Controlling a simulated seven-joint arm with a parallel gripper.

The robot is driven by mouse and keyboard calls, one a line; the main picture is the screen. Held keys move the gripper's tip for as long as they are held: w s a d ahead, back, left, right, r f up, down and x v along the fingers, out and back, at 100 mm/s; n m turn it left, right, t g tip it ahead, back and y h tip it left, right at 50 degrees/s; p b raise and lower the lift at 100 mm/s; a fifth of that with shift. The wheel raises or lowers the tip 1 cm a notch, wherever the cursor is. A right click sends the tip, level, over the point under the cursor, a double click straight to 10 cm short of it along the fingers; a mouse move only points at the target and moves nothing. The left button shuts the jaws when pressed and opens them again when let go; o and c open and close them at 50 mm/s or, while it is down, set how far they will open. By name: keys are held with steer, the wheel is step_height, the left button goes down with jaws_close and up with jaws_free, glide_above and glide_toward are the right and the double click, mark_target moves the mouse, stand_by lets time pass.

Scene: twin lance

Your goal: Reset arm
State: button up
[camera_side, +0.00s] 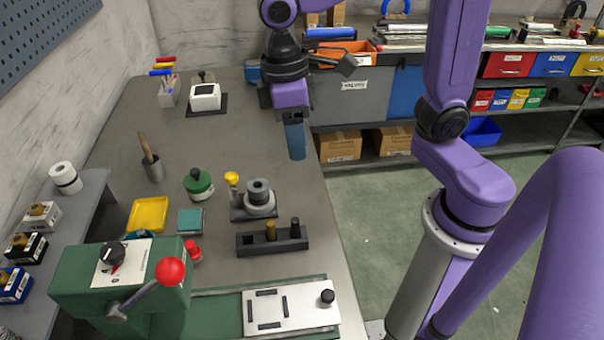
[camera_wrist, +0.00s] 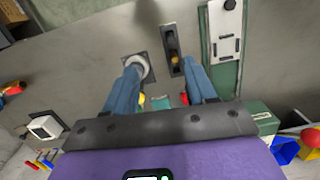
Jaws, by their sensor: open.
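My gripper (camera_side: 295,142) hangs above the right edge of the grey workbench (camera_side: 235,130) in the side view, fingers pointing down. In the wrist view its two blue fingers (camera_wrist: 162,98) are spread apart, with nothing held between them. Below and nearer the side camera, a grey round fixture (camera_side: 259,198) stands on a dark square base; it also shows in the wrist view (camera_wrist: 137,66). A dark slotted block (camera_side: 272,242) holding a brass peg and a dark peg stands closer to the side camera, apart from my gripper.
A green machine (camera_side: 120,280) with a red-knobbed lever (camera_side: 170,271) fills the front left. A white plate (camera_side: 290,308) lies beside it. A green-capped jar (camera_side: 198,184), yellow tray (camera_side: 148,214) and tool cup (camera_side: 153,168) stand on the bench. Its middle is clear. Shelves with bins stand behind.

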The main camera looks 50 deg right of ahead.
steer(key=s+d+f+n, duration=0.2)
steer(key=s+d, duration=0.2)
steer(key=s, duration=0.2)
steer(key=s+d+f+n+t+y, duration=0.1)
steer(key=s+d+f+n, duration=0.1)
steer(key=s, duration=0.4)
steer(key=shift+s+d+f, duration=0.4)
steer(key=shift+d+f, duration=0.1)
steer(key=shift+d, duration=0.7)
